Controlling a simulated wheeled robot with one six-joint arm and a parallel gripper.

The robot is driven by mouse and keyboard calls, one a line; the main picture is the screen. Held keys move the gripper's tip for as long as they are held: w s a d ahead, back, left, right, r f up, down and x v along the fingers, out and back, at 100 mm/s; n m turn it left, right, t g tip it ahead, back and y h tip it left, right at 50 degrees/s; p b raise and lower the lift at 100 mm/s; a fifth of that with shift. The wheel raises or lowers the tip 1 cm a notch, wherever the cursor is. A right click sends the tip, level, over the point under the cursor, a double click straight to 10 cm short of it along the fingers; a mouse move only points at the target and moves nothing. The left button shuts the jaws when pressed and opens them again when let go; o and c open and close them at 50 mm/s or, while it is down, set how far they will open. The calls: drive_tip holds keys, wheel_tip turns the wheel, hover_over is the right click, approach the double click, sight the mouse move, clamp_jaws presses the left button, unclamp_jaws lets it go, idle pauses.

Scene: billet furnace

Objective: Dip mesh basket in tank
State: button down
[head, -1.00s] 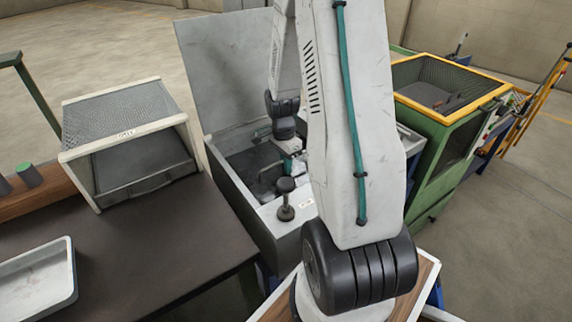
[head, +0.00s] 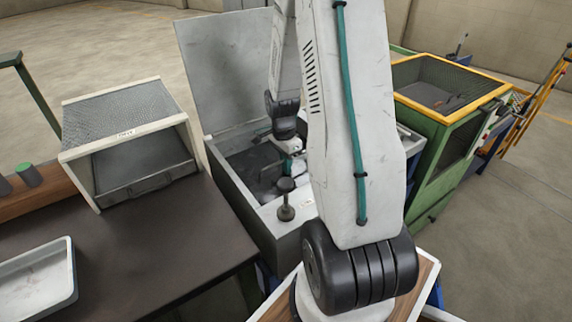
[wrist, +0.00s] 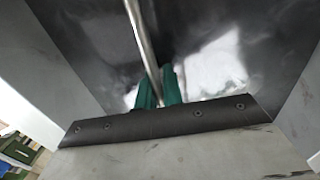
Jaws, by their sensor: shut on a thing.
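The tank (head: 228,187) stands open in the head view, its lid raised at the back. In the wrist view, dark liquid (wrist: 85,42) with bright reflections lies between its grey walls. My gripper (wrist: 158,88) shows green fingers shut on a thin metal rod (wrist: 142,38), which looks like the mesh basket's handle. The rod runs from the fingers to the top of the wrist view. In the head view my gripper (head: 288,165) is over the tank opening, partly hidden by my arm. The basket's mesh body cannot be made out in either view.
A dark knob (head: 286,200) stands on the tank's front edge. The raised lid (head: 228,70) rises behind the opening. A mesh-topped box (head: 125,115) and a pale tray (head: 38,277) are on the left bench. A green, yellow-rimmed machine (head: 440,135) stands to the right.

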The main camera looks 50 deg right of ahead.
drive_tip(key=shift+r, duration=0.15)
wheel_tip(320, 180, up, 24)
drive_tip(key=shift+f, duration=0.2)
idle(2.0)
idle(0.6)
